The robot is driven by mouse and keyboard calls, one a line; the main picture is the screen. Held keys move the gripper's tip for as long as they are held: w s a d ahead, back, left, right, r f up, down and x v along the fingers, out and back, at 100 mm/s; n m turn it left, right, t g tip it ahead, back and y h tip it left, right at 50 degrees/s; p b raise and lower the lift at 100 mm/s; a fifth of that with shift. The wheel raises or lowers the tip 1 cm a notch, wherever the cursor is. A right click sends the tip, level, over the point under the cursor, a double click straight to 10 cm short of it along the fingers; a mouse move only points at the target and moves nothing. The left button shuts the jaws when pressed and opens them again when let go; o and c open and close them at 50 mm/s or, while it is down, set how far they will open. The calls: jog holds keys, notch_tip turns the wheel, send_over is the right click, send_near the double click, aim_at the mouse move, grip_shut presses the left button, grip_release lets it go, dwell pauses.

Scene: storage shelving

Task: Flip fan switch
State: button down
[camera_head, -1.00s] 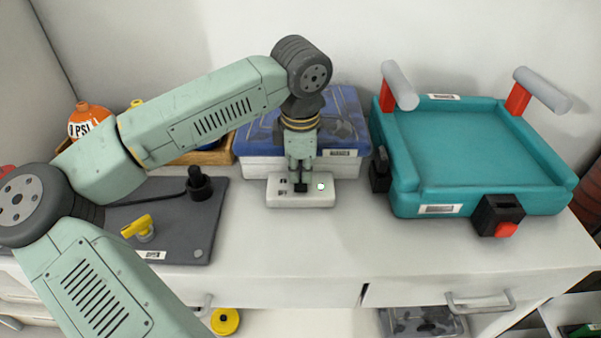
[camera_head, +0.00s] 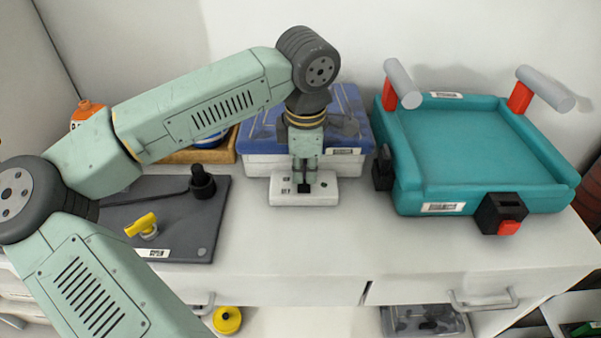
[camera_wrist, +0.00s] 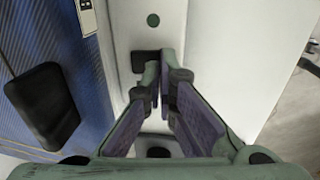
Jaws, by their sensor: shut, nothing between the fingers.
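A small white switch box (camera_head: 325,197) stands on the white counter in front of the blue-lidded box. It has small dark marks on its left, a round spot on its right and a black part at the middle. My gripper (camera_head: 304,186) points down over the middle of the switch box, its fingers together and empty. In the wrist view the fingertips (camera_wrist: 160,78) are beside a black switch-like part (camera_wrist: 146,60) on the white panel (camera_wrist: 122,35). Whether they touch it I cannot tell. A green round spot (camera_wrist: 153,19) shows beyond. The fingers hide part of the panel.
The blue-lidded box (camera_head: 262,140) is close behind the switch box. A teal tray-like device (camera_head: 480,150) with red-and-grey handles stands to the right. A dark plate (camera_head: 190,235) with a yellow valve handle (camera_head: 141,224) lies left. The counter in front is clear.

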notch_tip(320, 180, up, 12)
jog(key=s, duration=0.1)
jog(key=shift+s+r+b, duration=0.15)
jog(key=shift+s+b, duration=0.15)
jog(key=shift+s, duration=0.05)
jog(key=shift+a, duration=0.1)
